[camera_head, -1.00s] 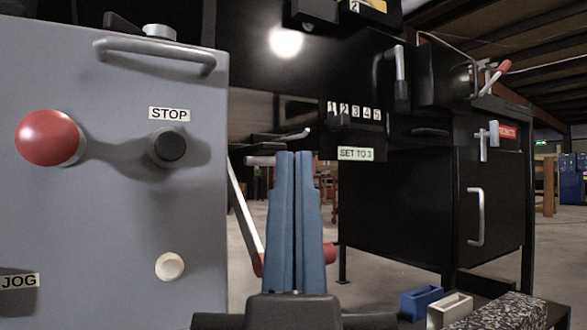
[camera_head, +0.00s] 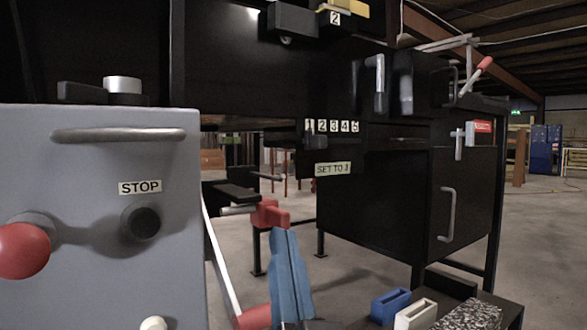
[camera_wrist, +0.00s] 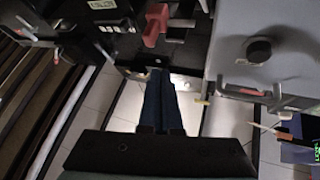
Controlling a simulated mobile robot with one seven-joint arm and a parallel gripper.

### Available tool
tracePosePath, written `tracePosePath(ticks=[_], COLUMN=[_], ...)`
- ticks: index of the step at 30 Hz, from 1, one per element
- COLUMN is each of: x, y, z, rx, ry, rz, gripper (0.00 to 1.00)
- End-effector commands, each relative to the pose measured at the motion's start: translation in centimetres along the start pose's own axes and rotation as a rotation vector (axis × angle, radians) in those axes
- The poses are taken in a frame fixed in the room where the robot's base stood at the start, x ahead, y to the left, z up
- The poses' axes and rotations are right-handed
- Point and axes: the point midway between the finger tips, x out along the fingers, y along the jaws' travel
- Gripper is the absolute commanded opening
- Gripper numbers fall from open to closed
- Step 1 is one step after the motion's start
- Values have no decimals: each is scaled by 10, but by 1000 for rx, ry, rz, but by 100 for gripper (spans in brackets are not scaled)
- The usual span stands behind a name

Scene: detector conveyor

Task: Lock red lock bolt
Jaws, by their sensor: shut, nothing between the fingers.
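The red lock bolt (camera_head: 268,214) appears as a red block-shaped knob at the end of a grey rod, below the black machine body in the middle of the head view. It also shows at the top of the wrist view (camera_wrist: 156,24). My gripper (camera_head: 284,233) has blue fingers pressed together, empty, pointing up. Its tips lie just below the red knob in the head view. In the wrist view the fingertips (camera_wrist: 160,72) point toward the knob, with a small visible gap. Whether they touch in depth is hard to tell.
A grey control box (camera_head: 100,230) with a red button (camera_head: 22,250) and a STOP button (camera_head: 141,223) stands close at left. A pale bar with a red cylinder (camera_head: 252,317) slants down beside my fingers. A black cabinet (camera_head: 375,200) stands at right, with open floor beyond.

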Motion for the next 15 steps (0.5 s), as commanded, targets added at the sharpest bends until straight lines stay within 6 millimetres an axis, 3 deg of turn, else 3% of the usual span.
tracePosePath(ticks=[1,3,15], x=[11,16,31], y=[0,5,29], z=[-8,-6,-1], rx=[41,103,474], ry=[-31,-69,-253], rz=[8,17,98], gripper=[0,0,0])
